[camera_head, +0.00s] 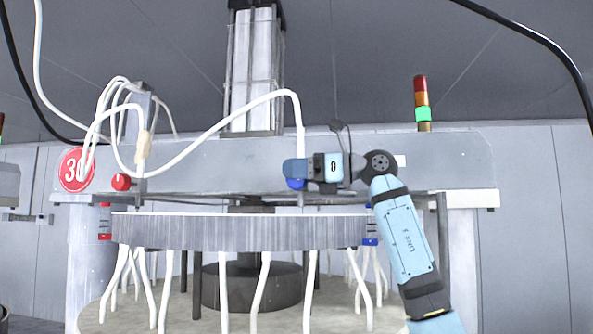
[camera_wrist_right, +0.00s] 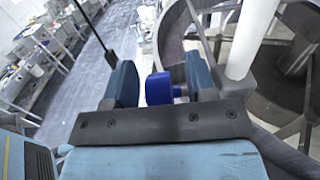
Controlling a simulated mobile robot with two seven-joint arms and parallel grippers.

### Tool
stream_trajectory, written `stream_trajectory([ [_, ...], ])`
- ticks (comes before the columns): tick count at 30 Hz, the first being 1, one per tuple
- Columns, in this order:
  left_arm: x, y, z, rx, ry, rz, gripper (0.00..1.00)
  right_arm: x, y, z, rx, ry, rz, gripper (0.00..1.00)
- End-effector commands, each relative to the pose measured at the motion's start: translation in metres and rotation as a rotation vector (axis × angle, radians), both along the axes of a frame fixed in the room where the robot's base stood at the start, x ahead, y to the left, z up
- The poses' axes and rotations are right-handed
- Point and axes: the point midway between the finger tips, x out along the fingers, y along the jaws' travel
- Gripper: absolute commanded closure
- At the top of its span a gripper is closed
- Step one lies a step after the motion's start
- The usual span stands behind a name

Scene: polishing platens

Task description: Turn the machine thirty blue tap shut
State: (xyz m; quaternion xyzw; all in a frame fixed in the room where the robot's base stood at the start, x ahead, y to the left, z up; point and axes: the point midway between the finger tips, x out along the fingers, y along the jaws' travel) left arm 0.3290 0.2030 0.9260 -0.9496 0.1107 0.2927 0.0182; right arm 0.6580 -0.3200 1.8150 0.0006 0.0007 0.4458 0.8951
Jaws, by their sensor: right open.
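The machine's round sign (camera_head: 75,170) reads 30 at the left of its grey beam. In the right wrist view the blue tap handle (camera_wrist_right: 158,88) stands between the two spread fingers of my right gripper (camera_wrist_right: 161,82). Gaps show at its sides, and I cannot tell whether a finger touches it. The tap's body is mostly hidden. My left gripper is not in view.
A white hose (camera_head: 220,125) arches across the beam (camera_head: 220,165) and drops beside my right gripper. A red knob (camera_head: 121,182) sits at the beam's left. The ribbed round platen (camera_head: 235,232) with several white hoses hangs below. A signal tower (camera_head: 423,112) stands at right, green lit.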

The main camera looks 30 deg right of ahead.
Motion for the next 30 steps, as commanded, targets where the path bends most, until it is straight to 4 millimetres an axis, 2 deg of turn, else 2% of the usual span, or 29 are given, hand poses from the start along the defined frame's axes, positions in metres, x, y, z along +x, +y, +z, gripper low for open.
stream_trajectory([
  [1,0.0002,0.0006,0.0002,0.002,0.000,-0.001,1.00,-0.0002,-0.0001,0.0003,0.000,0.000,0.000,0.54],
  [7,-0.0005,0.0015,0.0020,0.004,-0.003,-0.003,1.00,-0.0005,-0.0001,0.0005,-0.001,-0.001,0.000,0.98],
  [20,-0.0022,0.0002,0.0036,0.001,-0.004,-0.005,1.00,0.0002,0.0005,0.0012,-0.060,0.044,-0.001,0.98],
  [30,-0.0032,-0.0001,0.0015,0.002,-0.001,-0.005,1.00,0.0031,0.0037,0.0013,-0.270,0.201,-0.003,0.98],
])
